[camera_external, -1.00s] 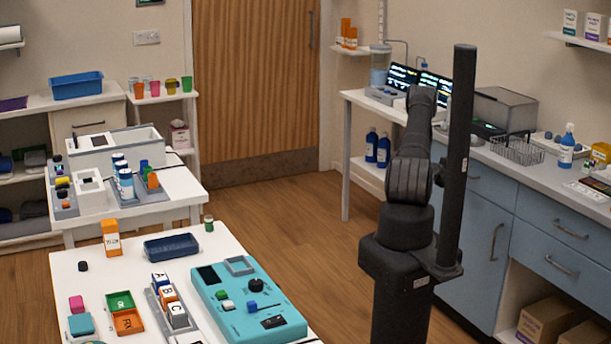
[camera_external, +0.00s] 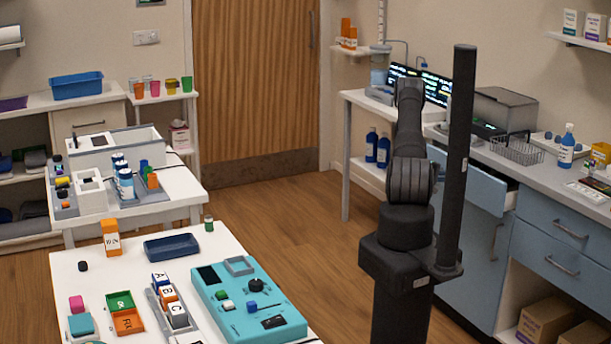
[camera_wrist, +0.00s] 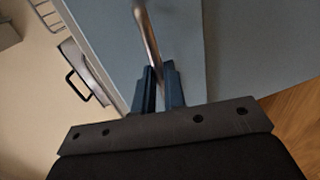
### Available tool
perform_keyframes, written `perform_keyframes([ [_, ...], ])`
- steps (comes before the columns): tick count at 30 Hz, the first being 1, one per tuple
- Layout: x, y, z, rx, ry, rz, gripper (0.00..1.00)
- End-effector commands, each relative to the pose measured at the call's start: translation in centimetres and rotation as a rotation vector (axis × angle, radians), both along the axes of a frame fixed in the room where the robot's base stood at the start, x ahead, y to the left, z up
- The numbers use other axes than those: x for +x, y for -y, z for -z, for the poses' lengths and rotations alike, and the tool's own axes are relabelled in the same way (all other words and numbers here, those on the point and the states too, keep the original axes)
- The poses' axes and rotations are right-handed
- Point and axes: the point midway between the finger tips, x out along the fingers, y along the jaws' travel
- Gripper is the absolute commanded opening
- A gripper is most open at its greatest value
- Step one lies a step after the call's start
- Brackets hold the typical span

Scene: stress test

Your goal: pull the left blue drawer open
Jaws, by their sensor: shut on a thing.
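The left blue drawer (camera_external: 487,190) stands partly out from the counter at the right, with a dark gap above its front. My arm and a dark pole cover much of it in the external view. In the wrist view its blue front (camera_wrist: 182,35) carries a metal bar handle (camera_wrist: 149,38). My gripper (camera_wrist: 160,76) has its two dark blue fingers shut around this handle. The gripper itself is hidden behind my arm in the external view.
A closed blue drawer (camera_external: 553,222) and a cupboard door (camera_external: 472,250) adjoin the open drawer. A wire basket (camera_external: 517,150) and a grey box (camera_external: 505,108) stand on the counter above. The wooden floor (camera_external: 300,255) left of my arm is clear.

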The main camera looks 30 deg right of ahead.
Motion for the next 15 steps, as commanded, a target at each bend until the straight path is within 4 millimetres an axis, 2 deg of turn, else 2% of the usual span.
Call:
perform_keyframes([
  [1,0.1,-1.6,0.0,0.001,-0.002,-0.004,0.0],
  [3,0.1,-3.6,0.0,0.0,-0.002,-0.005,0.0],
  [15,0.1,-14.7,0.0,0.0,-0.001,-0.005,0.0],
])
